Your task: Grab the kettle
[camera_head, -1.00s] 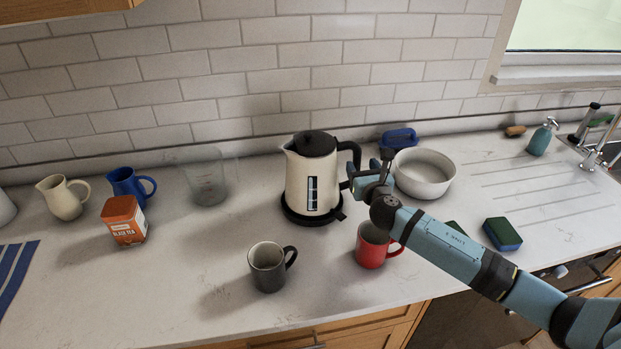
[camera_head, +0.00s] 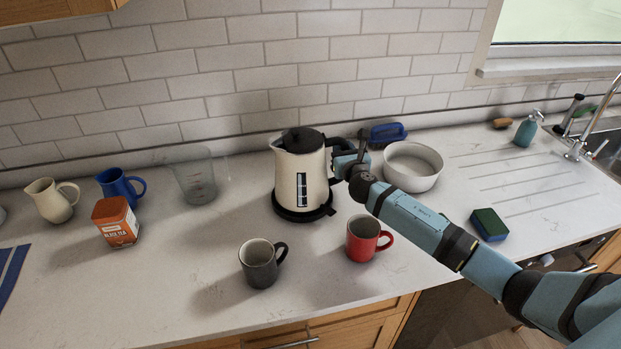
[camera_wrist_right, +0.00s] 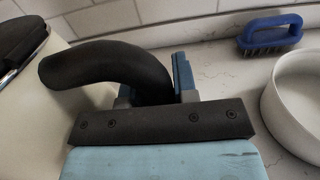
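The cream kettle (camera_head: 301,180) with black lid, base and handle stands upright on the counter in the head view. In the right wrist view its black handle (camera_wrist_right: 105,65) arches across the gripper. My right gripper (camera_head: 343,160) is at the handle, on the kettle's right side. In the wrist view the handle's lower part passes between the fingers of my right gripper (camera_wrist_right: 155,92). The handle partly hides the left finger, so I cannot tell whether they are closed on it. My left gripper is not in view.
A red mug (camera_head: 361,240) and a dark grey mug (camera_head: 258,265) stand in front. A white bowl (camera_head: 412,168) and a blue brush (camera_head: 387,134) are right of the kettle. A clear measuring jug (camera_head: 194,180) stands left. A sponge (camera_head: 488,224) lies right of my arm.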

